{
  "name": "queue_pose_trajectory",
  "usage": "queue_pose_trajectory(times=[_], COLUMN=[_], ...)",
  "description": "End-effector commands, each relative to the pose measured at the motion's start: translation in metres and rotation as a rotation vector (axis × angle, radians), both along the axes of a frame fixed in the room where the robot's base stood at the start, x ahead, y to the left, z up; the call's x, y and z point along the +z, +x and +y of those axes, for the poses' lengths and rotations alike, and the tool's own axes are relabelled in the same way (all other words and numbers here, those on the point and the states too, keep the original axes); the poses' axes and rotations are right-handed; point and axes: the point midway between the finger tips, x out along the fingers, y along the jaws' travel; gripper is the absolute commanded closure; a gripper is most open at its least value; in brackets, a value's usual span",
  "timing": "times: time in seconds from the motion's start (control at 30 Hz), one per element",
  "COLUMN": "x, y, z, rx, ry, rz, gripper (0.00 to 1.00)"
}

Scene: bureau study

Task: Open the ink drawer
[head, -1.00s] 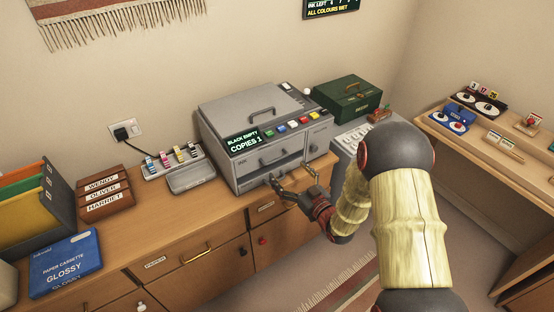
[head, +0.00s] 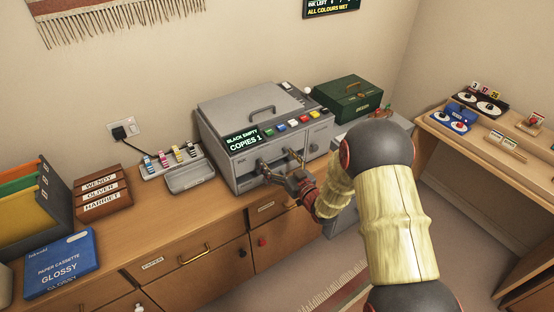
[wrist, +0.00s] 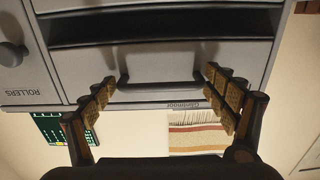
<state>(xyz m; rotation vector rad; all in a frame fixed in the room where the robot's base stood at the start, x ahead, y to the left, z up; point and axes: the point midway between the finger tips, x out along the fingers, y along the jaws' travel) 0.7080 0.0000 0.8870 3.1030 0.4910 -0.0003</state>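The grey printer (head: 225,112) stands on the wooden cabinet, its screen (head: 243,140) reading "BLACK EMPTY, COPIES 1". The ink drawer front (head: 244,167) is on its front face and looks closed; my gripper partly covers it in the head view. In the wrist view a grey drawer front (wrist: 190,60) with a dark bar handle (wrist: 160,83) fills the upper middle. My gripper (head: 277,163) is open in front of it. In the wrist view the fingers (wrist: 161,90) stand apart on either side of the handle; I cannot tell whether they touch it.
Ink bottles in a rack (head: 176,160) and a grey tray (head: 189,177) lie left of the printer. A green box (head: 350,98) stands to its right. The blue paper cassette box (head: 60,265) and file holder (head: 55,205) are at far left. A dark slot (wrist: 150,25) adjoins the drawer front.

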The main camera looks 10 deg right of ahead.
Motion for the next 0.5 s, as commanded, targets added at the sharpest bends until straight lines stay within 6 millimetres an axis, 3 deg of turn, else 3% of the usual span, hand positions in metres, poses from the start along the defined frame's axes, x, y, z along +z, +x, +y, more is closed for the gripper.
queue_pose_trajectory(times=[0.5], x=[-0.0002], y=[-0.0002], z=[-0.0002], rx=[0.000], ry=[-0.001], rz=[0.000], gripper=[0.46])
